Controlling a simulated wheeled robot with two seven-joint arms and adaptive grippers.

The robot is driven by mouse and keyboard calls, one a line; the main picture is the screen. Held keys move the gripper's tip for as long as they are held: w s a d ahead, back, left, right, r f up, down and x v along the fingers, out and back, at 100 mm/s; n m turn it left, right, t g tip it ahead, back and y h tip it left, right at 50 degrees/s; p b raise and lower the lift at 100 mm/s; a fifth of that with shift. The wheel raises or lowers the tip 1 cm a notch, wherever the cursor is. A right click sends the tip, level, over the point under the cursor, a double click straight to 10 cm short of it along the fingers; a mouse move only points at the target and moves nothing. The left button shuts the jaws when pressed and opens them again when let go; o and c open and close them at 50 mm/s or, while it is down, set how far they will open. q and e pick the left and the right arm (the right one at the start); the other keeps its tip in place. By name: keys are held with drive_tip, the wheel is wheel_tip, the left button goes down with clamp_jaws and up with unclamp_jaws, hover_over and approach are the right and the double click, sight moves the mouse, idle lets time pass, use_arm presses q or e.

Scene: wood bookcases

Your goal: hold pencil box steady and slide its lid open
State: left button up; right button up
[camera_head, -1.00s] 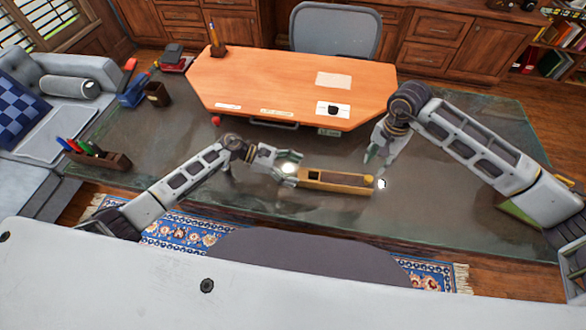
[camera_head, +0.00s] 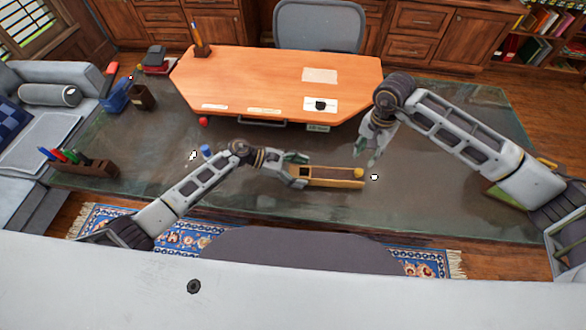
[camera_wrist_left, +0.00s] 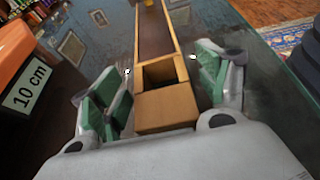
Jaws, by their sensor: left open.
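The pencil box (camera_head: 335,183) is a long, narrow wooden box lying on the dark desk in the head view. It has a round yellow knob (camera_head: 359,173) at its right end. In the left wrist view the box (camera_wrist_left: 168,111) shows a square opening near its close end and a brown flat surface beyond; I cannot tell how the lid sits. My left gripper (camera_head: 298,172) is open, with its green-padded fingers (camera_wrist_left: 162,85) on either side of the box's near end, apparently apart from it. My right gripper (camera_head: 366,155) looks open and empty, above and behind the knob end.
An orange desk panel (camera_head: 270,80) lies behind the box. A pen holder (camera_head: 85,165) and a brown cup (camera_head: 142,97) stand to the left. A small blue object (camera_head: 206,150) is near my left arm.

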use_arm(q)
drive_tip(key=shift+d+f, duration=0.2)
drive_tip(key=shift+d, duration=0.35)
drive_tip(key=c, duration=1.3)
use_arm(e)
drive_tip(key=shift+o, duration=1.4)
wheel_tip(320, 180, up, 2)
drive_tip(key=m, duration=0.8)
drive_tip(key=shift+r, duration=0.25)
